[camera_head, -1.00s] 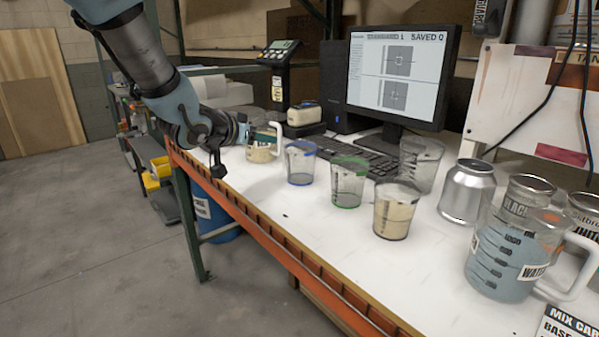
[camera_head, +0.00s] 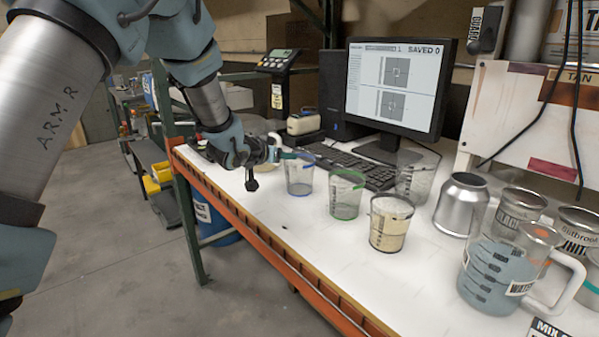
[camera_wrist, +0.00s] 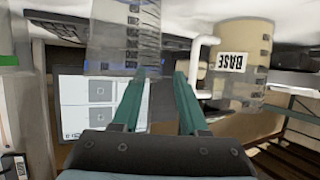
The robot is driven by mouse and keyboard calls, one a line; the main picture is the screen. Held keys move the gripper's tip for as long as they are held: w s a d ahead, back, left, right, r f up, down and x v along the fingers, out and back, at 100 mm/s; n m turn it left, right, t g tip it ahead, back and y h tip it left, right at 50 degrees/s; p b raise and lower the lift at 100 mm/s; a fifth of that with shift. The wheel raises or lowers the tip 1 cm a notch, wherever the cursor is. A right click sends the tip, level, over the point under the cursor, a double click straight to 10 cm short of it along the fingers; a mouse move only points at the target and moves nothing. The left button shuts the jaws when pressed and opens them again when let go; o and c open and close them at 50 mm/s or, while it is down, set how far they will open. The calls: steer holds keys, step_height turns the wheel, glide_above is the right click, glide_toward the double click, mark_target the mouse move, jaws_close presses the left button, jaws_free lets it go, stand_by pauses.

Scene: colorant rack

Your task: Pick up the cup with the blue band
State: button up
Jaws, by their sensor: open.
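The clear cup with the blue band (camera_head: 300,175) stands upright on the white table, left of the green-banded cup. My gripper (camera_head: 284,155) is at the left side of its upper part, close to the rim; I cannot tell whether they touch. In the wrist view the picture is upside down. My two teal fingers (camera_wrist: 158,78) are apart with nothing held between them. A clear cup (camera_wrist: 112,45) with a bluish rim appears mostly beyond the left finger, off the middle of the gap.
The green-banded cup (camera_head: 346,195), a cream-filled cup (camera_head: 390,224) and a clear cup (camera_head: 416,178) stand to the right. The keyboard (camera_head: 350,165) lies behind. A base jug (camera_wrist: 243,60) shows in the wrist view. The table's front edge (camera_head: 262,233) is near.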

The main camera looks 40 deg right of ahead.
steer(key=shift+c, duration=0.2)
jaws_close()
steer(key=shift+f, duration=0.1)
stand_by(1.1)
